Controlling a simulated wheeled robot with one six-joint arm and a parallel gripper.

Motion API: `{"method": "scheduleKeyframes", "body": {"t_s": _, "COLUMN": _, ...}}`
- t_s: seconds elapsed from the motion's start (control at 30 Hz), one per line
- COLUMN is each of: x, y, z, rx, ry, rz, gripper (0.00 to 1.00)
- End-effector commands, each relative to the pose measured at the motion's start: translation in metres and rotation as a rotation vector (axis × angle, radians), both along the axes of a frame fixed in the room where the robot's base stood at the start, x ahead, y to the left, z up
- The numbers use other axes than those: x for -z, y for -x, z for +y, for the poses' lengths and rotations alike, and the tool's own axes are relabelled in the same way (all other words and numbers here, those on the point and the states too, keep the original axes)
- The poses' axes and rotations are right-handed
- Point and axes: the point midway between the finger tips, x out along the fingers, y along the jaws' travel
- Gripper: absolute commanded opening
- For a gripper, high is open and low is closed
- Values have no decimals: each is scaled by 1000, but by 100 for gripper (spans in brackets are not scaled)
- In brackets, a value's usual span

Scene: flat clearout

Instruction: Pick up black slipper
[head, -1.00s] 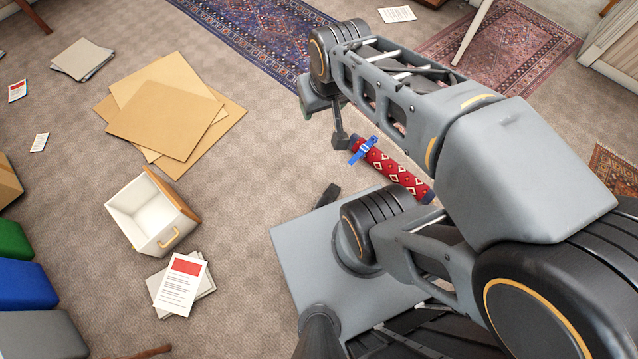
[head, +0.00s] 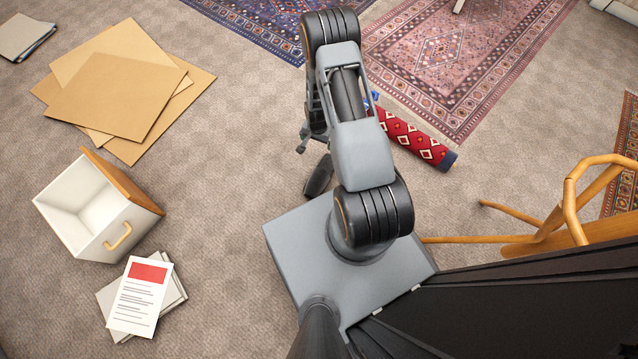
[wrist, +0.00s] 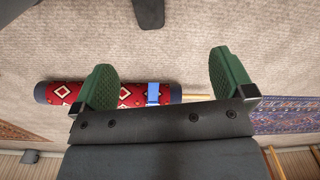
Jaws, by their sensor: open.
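The black slipper (head: 318,177) lies on the carpet in the head view, just beyond the front of my grey base and left of my arm. A dark shape at the top edge of the wrist view (wrist: 148,13) looks like the slipper, partly cut off. My gripper (wrist: 162,82) is open and empty, with its two green pads wide apart. In the head view, part of my gripper (head: 302,143) shows above the slipper in the picture, mostly hidden by my arm.
A red patterned roll (head: 415,138) with a blue strap lies right of my arm. A white drawer (head: 75,215), papers (head: 140,295) and cardboard sheets (head: 115,95) lie to the left. A wooden chair (head: 560,225) lies at right. Carpet left of the slipper is clear.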

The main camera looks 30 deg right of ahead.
Motion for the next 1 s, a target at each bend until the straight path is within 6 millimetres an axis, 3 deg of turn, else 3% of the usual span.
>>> {"method": "scheduleKeyframes", "body": {"t_s": 0.03, "x": 35, "y": 8, "z": -1, "rx": 21, "ry": -4, "rz": 13, "gripper": 100}}
{"method": "scheduleKeyframes", "body": {"t_s": 0.1, "x": 59, "y": 15, "z": -2, "rx": 49, "ry": -6, "rz": 20, "gripper": 100}}
{"method": "scheduleKeyframes", "body": {"t_s": 0.5, "x": 142, "y": 29, "z": -2, "rx": 90, "ry": -9, "rz": 32, "gripper": 100}}
{"method": "scheduleKeyframes", "body": {"t_s": 0.7, "x": 170, "y": 29, "z": -2, "rx": 90, "ry": -9, "rz": 33, "gripper": 100}}
{"method": "scheduleKeyframes", "body": {"t_s": 1.0, "x": 183, "y": 29, "z": -2, "rx": 89, "ry": -9, "rz": 32, "gripper": 100}}
